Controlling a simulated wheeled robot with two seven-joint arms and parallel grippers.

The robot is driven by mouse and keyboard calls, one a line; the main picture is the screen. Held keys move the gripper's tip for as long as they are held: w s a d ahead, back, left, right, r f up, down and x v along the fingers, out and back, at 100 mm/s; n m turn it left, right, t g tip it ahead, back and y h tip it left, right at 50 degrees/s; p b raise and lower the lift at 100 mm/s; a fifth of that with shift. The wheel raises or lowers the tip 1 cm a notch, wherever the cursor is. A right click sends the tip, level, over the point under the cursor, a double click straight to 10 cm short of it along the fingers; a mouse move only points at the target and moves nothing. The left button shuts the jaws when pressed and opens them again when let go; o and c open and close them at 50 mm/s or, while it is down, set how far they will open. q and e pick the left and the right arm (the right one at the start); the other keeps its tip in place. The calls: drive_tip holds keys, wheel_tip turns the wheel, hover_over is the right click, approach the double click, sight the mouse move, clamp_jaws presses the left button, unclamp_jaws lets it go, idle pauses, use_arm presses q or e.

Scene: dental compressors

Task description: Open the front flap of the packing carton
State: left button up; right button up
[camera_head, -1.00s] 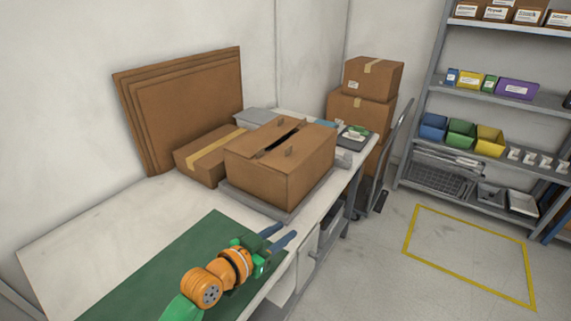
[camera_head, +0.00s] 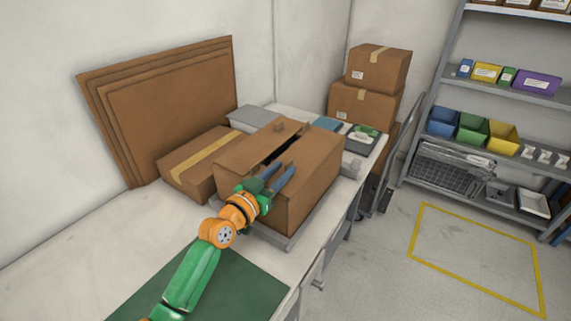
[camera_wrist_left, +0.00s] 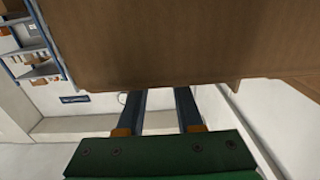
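The packing carton (camera_head: 307,200) is a brown box on the bench, with a dark slit between its top flaps. My left gripper (camera_head: 284,176) is at the carton's near side, its blue fingers in front of the upper part and top edge. Its body hides part of the near face and flap. In the left wrist view a brown cardboard panel (camera_wrist_left: 180,40) fills the top and hides the fingertips. The two fingers (camera_wrist_left: 160,100) stand apart with a clear gap and nothing visible between them. I cannot tell whether they touch the cardboard. My right gripper is out of view.
The carton stands on a grey plate (camera_head: 272,236). A taped flat box (camera_head: 190,172) lies beside it, with cardboard sheets (camera_head: 165,105) against the wall behind. A grey case (camera_head: 250,118) and a dark tray (camera_head: 360,141) are beyond the carton. The green mat (camera_head: 235,285) has free room.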

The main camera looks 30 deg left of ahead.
use_arm(q)
drive_tip(key=w, duration=0.2)
drive_tip(key=shift+w+f, duration=0.25)
drive_tip(key=shift+w, duration=0.1)
drive_tip(key=shift+s+r, duration=0.1)
drive_tip(key=shift+s, duration=0.05)
clamp_jaws()
idle(1.0)
